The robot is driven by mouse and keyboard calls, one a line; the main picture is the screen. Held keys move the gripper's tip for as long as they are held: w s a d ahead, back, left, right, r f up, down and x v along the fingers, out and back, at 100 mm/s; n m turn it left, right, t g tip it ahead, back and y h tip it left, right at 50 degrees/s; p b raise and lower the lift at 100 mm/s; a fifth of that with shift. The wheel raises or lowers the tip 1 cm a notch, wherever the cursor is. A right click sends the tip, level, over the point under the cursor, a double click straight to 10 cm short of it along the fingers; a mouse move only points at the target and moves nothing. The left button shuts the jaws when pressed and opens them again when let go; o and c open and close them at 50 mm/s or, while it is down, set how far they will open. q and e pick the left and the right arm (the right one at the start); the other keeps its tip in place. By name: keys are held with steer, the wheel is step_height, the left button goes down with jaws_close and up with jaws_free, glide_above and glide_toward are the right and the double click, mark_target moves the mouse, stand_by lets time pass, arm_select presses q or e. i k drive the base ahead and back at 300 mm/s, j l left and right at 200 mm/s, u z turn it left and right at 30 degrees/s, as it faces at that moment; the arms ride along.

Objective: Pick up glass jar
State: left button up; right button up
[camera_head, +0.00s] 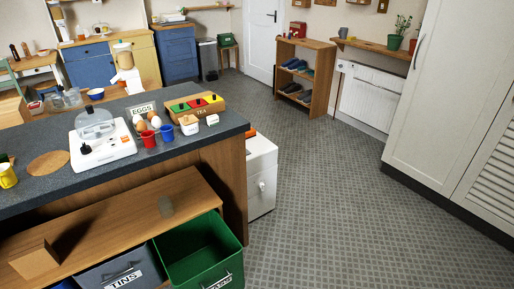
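Neither of my grippers shows in the head view.
The dark counter (45,137) above and behind the bench holds a white appliance with a clear dome (101,138), red and blue cups, eggs and a tea box (194,106). A wooden block (34,259) sits at the bench's left. An open green bin (200,252) stands below. Floor at right is clear.

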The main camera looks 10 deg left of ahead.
mark_target(166, 210)
steer(key=u, duration=1)
